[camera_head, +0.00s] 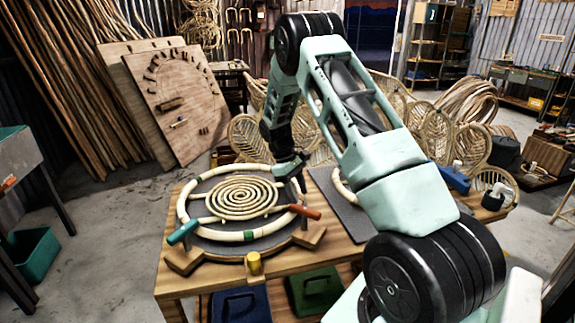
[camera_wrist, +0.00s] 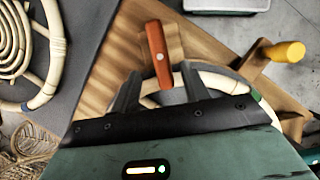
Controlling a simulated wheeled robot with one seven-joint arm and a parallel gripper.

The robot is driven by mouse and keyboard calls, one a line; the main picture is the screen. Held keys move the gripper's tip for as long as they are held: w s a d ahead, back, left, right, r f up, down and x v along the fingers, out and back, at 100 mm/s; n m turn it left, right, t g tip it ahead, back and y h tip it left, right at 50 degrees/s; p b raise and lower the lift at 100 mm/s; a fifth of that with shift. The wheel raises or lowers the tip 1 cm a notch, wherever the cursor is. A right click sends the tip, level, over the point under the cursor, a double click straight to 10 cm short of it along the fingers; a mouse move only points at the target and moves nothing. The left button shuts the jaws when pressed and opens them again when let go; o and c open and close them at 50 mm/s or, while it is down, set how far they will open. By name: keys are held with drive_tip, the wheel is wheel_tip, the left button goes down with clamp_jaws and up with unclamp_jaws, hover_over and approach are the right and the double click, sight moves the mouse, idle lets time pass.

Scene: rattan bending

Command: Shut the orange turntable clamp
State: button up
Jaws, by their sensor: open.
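The orange turntable clamp (camera_head: 304,212) is a short orange lever at the right front of the turntable, beside the pale rattan ring (camera_head: 181,205). In the wrist view the orange lever (camera_wrist: 158,53) stands in line with the gap between my fingers, its lower end reaching in between them. My gripper (camera_head: 292,168) is open, above the right side of the turntable in the head view. Its two dark fingers (camera_wrist: 160,90) stand apart on either side of the lever; I cannot tell whether they touch it. A rattan spiral (camera_head: 237,197) lies inside the ring.
Wicker pieces (camera_head: 248,139) stand behind the wooden table (camera_head: 175,283). My arm hides part of the table's right side.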

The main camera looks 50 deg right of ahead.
drive_tip(key=b+v, duration=0.1)
drive_tip(key=v, duration=1)
drive_tip(key=shift+r, duration=0.3)
drive_tip(key=shift+w, duration=0.1)
